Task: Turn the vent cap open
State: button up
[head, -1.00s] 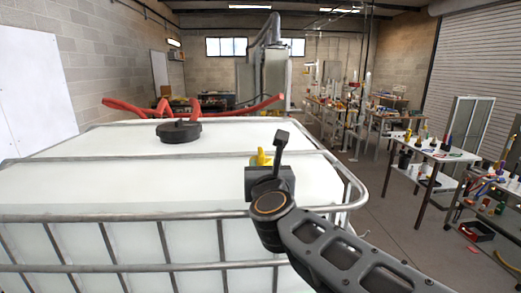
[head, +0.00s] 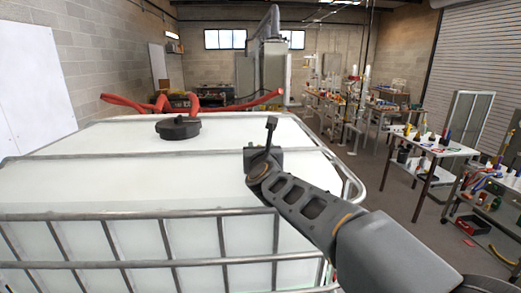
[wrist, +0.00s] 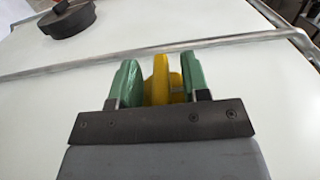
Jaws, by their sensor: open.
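A yellow upright piece, which looks like the vent cap (wrist: 158,78), shows between the green fingers of my gripper (wrist: 160,65) in the wrist view, over the white tank top. The gripper is open with a finger on each side of it. The gaps are narrow, and I cannot tell whether either finger touches it. The lower part of the yellow piece is hidden by the gripper body. In the head view my gripper (head: 262,160) is above the right part of the tank top and hides the yellow piece.
The white tank (head: 80,180) has a metal bar frame (head: 130,214) around it. A round black lid (head: 178,127) sits on its top at left, with a red arm-like object (head: 190,101) behind. A cluttered workbench (head: 437,149) stands at right, with open floor between.

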grip_shut()
